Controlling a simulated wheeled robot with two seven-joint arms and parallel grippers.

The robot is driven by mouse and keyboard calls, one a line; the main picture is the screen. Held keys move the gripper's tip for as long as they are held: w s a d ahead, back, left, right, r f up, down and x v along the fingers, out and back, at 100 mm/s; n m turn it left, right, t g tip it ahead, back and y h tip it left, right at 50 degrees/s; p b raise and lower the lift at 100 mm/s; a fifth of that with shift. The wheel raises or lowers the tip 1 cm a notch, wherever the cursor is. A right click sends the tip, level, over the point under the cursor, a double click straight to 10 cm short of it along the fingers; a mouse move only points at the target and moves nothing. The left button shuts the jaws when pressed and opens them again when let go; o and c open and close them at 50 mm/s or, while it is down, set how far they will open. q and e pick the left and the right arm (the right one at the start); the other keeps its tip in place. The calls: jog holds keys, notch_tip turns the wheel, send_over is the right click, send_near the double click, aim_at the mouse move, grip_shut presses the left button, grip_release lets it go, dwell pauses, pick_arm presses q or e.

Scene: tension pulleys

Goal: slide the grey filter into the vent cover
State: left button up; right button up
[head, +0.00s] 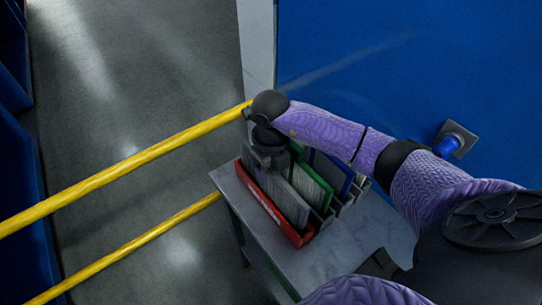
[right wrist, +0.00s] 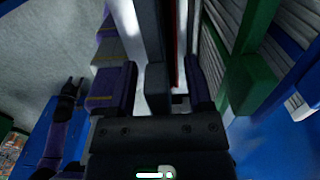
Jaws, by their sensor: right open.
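My right gripper (head: 268,152) is over the left end of a filter rack on a small table. In the right wrist view its two fingers (right wrist: 158,88) are apart, with a grey bar between them. The bar looks like the frame of the grey filter (right wrist: 150,45); I cannot tell whether the fingers touch it. In the head view the grey filter (head: 287,202) stands upright behind the rack's red front. I cannot make out the vent cover. A dark two-pronged shape (right wrist: 72,88), perhaps my left gripper, is small at the left of the wrist view.
A green-framed filter (head: 312,188) and a blue-framed one (head: 347,182) stand close behind the grey one. Yellow rails (head: 130,162) run to the left. A blue wall (head: 400,60) stands behind.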

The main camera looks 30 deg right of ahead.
jog(key=shift+c, duration=0.6)
grip_shut()
pick_arm(q)
jog(key=shift+w+d, duration=0.2)
jog(key=shift+d, duration=0.3)
jog(key=shift+a, duration=0.1)
pick_arm(e)
jog(key=shift+r+p, duration=0.6)
jog(key=shift+r, duration=0.05)
jog(key=shift+r+p, duration=0.95)
jog(key=shift+r, duration=0.45)
pick_arm(q)
notch_tip(320, 180, up, 3)
jog(key=shift+r, duration=0.2)
jog(key=shift+a, duration=0.15)
